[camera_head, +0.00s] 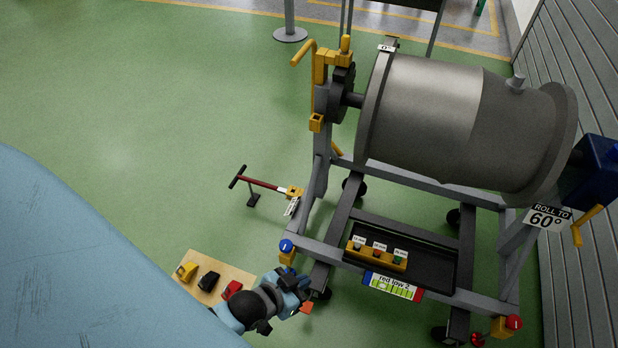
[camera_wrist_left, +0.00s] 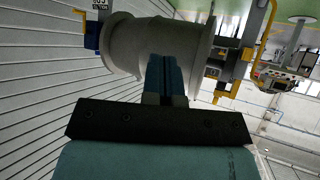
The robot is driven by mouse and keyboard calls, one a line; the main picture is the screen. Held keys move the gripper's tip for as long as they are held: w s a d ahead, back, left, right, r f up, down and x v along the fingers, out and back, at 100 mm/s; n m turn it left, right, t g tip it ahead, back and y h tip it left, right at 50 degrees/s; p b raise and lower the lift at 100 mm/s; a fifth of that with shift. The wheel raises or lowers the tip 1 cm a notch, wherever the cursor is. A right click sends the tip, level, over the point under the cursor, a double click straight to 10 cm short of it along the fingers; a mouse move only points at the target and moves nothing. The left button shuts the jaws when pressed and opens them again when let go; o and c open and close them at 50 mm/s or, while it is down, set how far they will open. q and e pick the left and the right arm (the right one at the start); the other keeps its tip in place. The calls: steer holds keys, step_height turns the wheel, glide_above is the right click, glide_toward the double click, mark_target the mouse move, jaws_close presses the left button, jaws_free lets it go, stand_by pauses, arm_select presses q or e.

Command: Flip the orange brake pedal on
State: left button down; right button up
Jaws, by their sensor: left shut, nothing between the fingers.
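The orange brake pedal (camera_head: 307,308) shows as a small orange patch at the front left foot of the engine stand, beside a black caster (camera_head: 324,294). Part of it is hidden behind my left gripper, and I cannot tell its tilt. My left gripper (camera_head: 303,281) is shut and empty, just above and left of the pedal in the head view; I cannot tell whether they touch. In the left wrist view its fingers (camera_wrist_left: 166,80) are together, with the grey drum behind them and no pedal in sight. My right gripper is not in view.
The grey stand (camera_head: 345,259) carries a large metal drum (camera_head: 430,110). A blue-topped post (camera_head: 287,247) rises close to my left gripper. A wooden board (camera_head: 205,262) with yellow, black and red items lies to the left.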

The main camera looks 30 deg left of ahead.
arm_select(q)
steer(key=w+a+f+m+g+b, duration=0.1)
steer(key=w+f+m+g+b, duration=0.2)
steer(key=f+b, duration=1)
steer(key=w+f+m+g+b, duration=0.35)
steer(key=f+b, duration=0.55)
steer(key=f, duration=0.9)
steer(key=w+a+f+m+g+b, duration=0.2)
steer(key=a+f+b, duration=0.3)
steer(key=f+b, duration=0.4)
steer(key=w+a+f+m+g+b, duration=0.2)
steer(key=w+a+f+m+b, duration=0.2)
steer(key=f+b, duration=0.5)
steer(key=shift+w+a+f+g, duration=0.15)
steer(key=shift+a+f+g, duration=0.2)
steer(key=shift+a+f, duration=0.3)
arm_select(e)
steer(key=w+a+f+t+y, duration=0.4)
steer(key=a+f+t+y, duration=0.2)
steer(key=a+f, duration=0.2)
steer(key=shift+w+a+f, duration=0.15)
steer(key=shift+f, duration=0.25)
arm_select(q)
steer(key=shift+d+f, duration=0.15)
